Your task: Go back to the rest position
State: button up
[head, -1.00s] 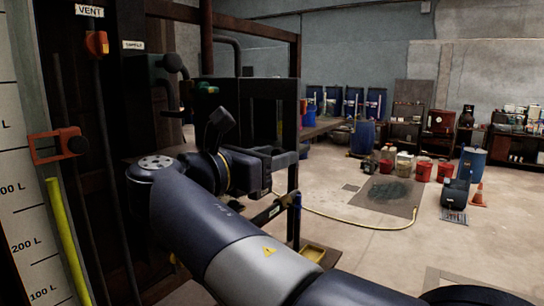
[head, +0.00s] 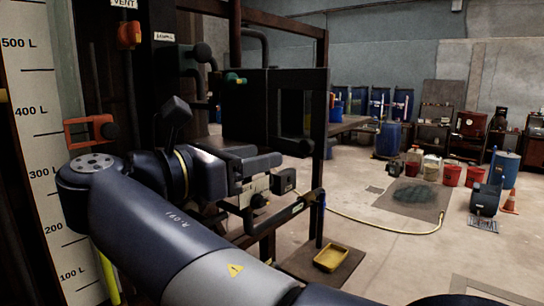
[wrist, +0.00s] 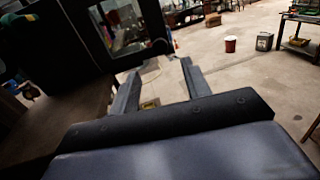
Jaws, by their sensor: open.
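My gripper (wrist: 162,84) is open in the wrist view, with its two grey fingers apart and nothing between them. Bare floor and part of a dark frame show beyond the fingertips. In the head view my dark blue arm reaches from the bottom right to the left, and its wrist end points right, in front of the dark frame (head: 316,150).
A yellow tray (head: 331,258) lies low ahead. A hose (head: 400,232) crosses the floor. Red buckets (head: 452,173) stand farther back; open floor lies at right.

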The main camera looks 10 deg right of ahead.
aim_at(304, 145)
jog(key=shift+s+a, duration=0.2)
jog(key=shift+a, duration=0.1)
jog(key=shift+d, duration=0.15)
jog(key=p+x, duration=0.2)
jog(key=x, duration=0.8)
jog(key=shift+w+d+r, duration=0.1)
jog(key=shift+w+d, duration=0.1)
jog(key=shift+d, duration=0.2)
